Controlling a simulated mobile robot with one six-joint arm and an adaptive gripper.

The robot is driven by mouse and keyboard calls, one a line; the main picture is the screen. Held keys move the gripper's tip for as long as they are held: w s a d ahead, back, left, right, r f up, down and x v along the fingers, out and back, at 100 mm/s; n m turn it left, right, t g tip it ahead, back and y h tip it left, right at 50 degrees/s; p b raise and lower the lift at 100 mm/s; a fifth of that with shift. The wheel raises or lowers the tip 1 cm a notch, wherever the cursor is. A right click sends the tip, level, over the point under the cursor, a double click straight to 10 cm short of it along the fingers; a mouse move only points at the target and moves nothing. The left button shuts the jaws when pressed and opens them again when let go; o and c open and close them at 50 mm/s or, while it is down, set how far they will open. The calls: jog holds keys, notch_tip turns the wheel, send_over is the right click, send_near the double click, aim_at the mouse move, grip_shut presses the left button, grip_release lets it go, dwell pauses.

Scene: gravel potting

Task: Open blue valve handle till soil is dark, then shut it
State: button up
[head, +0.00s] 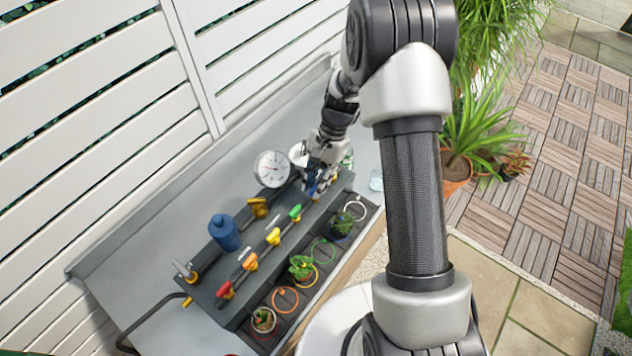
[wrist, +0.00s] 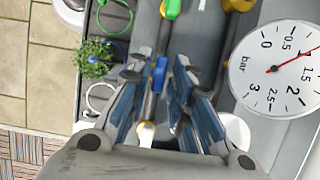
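The blue valve handle (wrist: 159,75) shows between my fingers in the wrist view; in the head view it is a small blue patch (head: 318,188) under my gripper. My gripper (wrist: 163,66) is open, its two fingers on either side of the handle with a visible gap to the right finger. In the head view my gripper (head: 319,178) is over the far right end of the valve row. A leafy plant (head: 342,222) stands in a dark pot in the trough in front; it also shows in the wrist view (wrist: 95,58). Its soil is too hidden to judge.
Green (head: 295,213), yellow (head: 273,237) and red (head: 225,289) handles line the same rail. A pressure gauge (head: 271,168) stands close behind my gripper; its red needle shows about 1 bar in the wrist view.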

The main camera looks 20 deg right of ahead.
jog(key=shift+o, duration=0.8)
jog(key=v, duration=1.2)
dwell(0.7)
